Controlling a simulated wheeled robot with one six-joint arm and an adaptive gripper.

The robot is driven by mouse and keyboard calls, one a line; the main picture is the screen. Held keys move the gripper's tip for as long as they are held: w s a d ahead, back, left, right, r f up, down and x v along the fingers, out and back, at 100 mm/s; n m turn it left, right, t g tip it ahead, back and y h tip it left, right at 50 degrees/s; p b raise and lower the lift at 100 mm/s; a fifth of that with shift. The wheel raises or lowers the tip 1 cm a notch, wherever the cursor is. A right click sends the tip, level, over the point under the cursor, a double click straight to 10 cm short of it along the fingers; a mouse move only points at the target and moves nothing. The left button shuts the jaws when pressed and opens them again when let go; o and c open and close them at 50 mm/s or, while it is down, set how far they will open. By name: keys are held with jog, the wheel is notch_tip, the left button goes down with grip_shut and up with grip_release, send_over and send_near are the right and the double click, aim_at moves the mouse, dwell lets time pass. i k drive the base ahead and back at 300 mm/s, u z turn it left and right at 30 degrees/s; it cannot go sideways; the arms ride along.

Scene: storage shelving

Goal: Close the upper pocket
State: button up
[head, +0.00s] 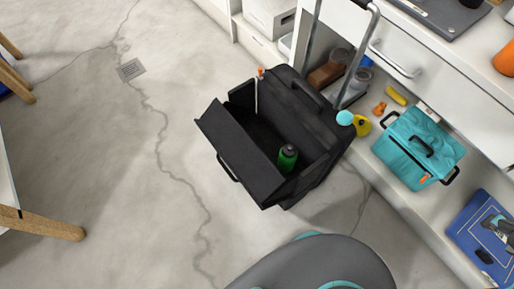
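A black wheeled bag (308,103) stands on the concrete floor with its long metal handle up. Its pocket is wide open on top. A stiff black flap (236,155) is tilted outward to the left, away from the opening. A green bottle (287,158) sits inside at the near end. A small orange tab (261,72) with a pale strip hangs at the far corner of the opening. The inside is dark, and which pocket is the upper one cannot be told. My gripper is not in view.
A white shelf unit runs along the right, close to the bag. Wooden legs (45,229) stand at the left. The floor left of the bag is clear.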

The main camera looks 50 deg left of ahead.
aim_at(261, 179)
jog(key=z, duration=0.45)
jog(key=k, duration=1.6)
jog(key=u, duration=1.2)
jog(key=k, duration=0.35)
jog(key=u, duration=0.25)
